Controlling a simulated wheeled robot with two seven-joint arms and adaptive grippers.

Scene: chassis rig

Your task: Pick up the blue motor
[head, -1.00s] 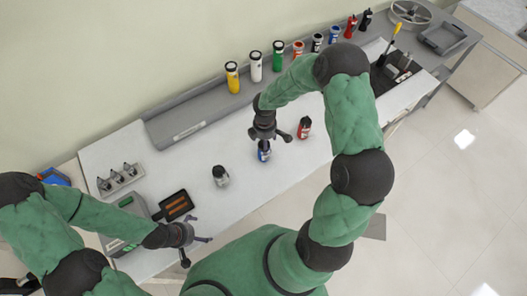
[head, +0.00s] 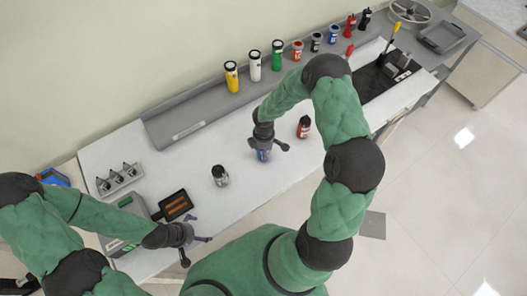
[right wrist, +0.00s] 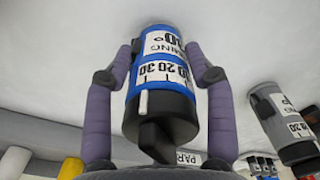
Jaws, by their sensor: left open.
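The blue motor (head: 263,156) stands on the white worktop, with a blue body, white scale labels and a dark end. In the right wrist view the blue motor (right wrist: 160,72) lies between the two fingers of my right gripper (right wrist: 165,50). The fingertips are at its sides and look very close or touching; whether they grip it is unclear. In the head view my right gripper (head: 265,146) is right over the motor and hides its upper part. My left gripper (head: 196,248) is open and empty, low at the left near the worktop's front edge.
A grey motor (head: 220,175) stands to the left and a red one (head: 304,127) to the right. Several coloured bottles line the back ledge.

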